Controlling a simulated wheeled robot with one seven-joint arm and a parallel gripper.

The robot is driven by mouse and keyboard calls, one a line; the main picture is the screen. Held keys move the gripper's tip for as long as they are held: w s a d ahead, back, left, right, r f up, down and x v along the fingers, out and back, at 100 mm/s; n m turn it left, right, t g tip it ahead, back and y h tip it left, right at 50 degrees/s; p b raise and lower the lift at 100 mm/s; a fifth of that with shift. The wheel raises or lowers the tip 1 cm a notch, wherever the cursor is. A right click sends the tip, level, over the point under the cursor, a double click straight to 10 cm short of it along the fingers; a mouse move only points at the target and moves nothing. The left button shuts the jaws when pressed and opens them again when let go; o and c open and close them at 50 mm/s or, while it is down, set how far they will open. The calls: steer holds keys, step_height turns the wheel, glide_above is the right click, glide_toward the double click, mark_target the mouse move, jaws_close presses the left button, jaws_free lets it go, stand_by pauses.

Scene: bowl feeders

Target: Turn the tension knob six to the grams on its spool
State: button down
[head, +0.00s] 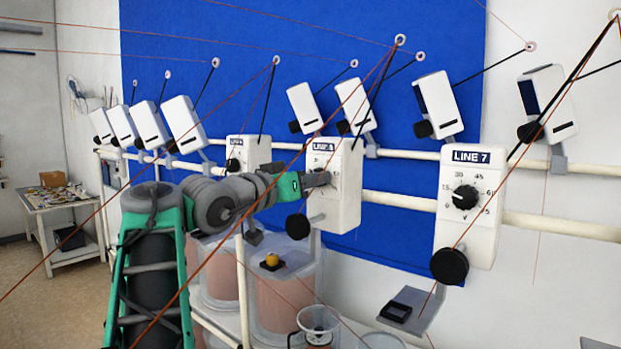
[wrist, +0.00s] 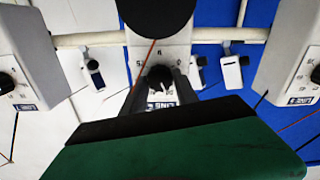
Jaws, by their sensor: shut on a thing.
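The line 6 tension unit (head: 346,188) is a white box on the rail, with a dark label reading what looks like LINE 6 at its top. My gripper (head: 318,179) reaches it from the left and covers its dial. In the wrist view, which shows the unit upside down, the small black tension knob (wrist: 160,76) sits between the two dark fingers of my gripper (wrist: 161,84), which is shut on it. Dial marks show partly beside the knob, but its setting cannot be read. Pink spools stand in clear bins (head: 283,295) below; no grams figure is legible.
The line 7 unit (head: 472,215) stands to the right, its dial and black lower knob in clear view. Another unit (head: 248,152) is close on the left. Thin orange threads cross the space before my arm. White rails (head: 400,202) run behind.

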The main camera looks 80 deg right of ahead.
stand_by(0.4)
steer(key=c, duration=0.9)
jaws_free()
steer(key=shift+c, duration=0.2)
steer(key=shift+a, duration=0.1)
steer(key=b+v, duration=0.2)
steer(key=v, duration=0.5)
steer(key=shift+w+a, duration=0.2)
steer(key=shift+a, duration=0.15)
